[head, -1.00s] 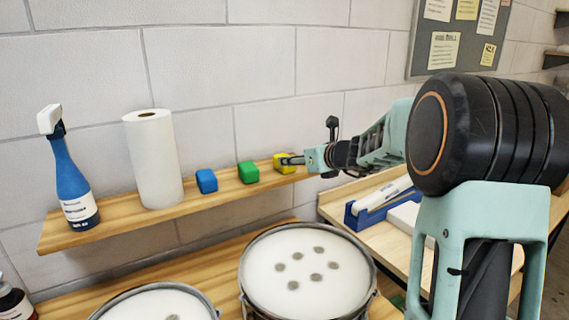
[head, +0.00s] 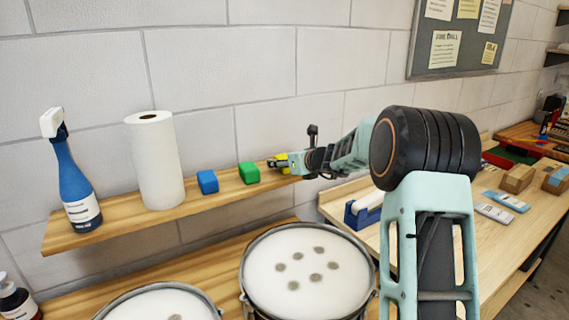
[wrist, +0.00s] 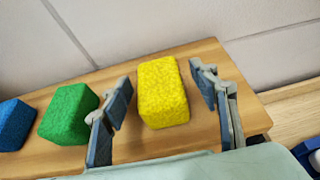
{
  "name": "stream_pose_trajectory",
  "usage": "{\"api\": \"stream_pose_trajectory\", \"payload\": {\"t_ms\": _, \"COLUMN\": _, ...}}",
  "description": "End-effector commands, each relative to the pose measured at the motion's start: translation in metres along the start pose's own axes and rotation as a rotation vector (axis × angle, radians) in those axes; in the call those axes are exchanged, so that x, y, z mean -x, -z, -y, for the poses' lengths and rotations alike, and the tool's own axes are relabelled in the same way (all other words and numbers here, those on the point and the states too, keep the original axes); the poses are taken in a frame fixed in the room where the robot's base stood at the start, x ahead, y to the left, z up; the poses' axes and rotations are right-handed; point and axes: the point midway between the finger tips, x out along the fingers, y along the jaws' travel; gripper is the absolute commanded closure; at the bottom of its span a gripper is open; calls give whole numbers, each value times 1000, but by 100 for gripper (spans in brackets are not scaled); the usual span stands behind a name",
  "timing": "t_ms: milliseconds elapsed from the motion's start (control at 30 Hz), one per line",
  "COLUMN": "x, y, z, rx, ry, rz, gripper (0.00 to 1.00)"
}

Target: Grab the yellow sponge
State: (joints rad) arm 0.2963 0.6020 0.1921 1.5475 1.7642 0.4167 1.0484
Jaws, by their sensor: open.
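The yellow sponge (wrist: 163,92) stands on the wooden shelf near its right end. In the wrist view it sits between the two spread fingers of my gripper (wrist: 164,108), with a gap on each side. In the head view my gripper (head: 279,164) is at the shelf's right end and covers much of the yellow sponge (head: 283,157). The gripper is open and holds nothing.
A green sponge (wrist: 68,114) and a blue sponge (wrist: 14,122) stand left of the yellow one. A paper towel roll (head: 156,165) and a blue spray bottle (head: 76,185) are further left on the shelf (head: 120,228). Drums (head: 306,270) stand below.

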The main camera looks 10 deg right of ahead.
Motion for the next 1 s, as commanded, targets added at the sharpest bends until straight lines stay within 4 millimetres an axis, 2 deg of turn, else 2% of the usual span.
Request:
{"api": "stream_pose_trajectory", "payload": {"t_ms": 167, "x": 0, "y": 0, "z": 0, "rx": 0, "ry": 0, "rz": 0, "gripper": 45}}
{"api": "stream_pose_trajectory", "payload": {"t_ms": 500, "x": 0, "y": 0, "z": 0, "rx": 0, "ry": 0, "rz": 0, "gripper": 79}}
{"api": "stream_pose_trajectory", "payload": {"t_ms": 833, "x": 2, "y": -3, "z": 0, "rx": 1, "ry": 0, "rz": 1, "gripper": 80}}
{"api": "stream_pose_trajectory", "payload": {"t_ms": 1000, "x": 8, "y": -18, "z": 0, "rx": 2, "ry": 1, "rz": 2, "gripper": 80}}
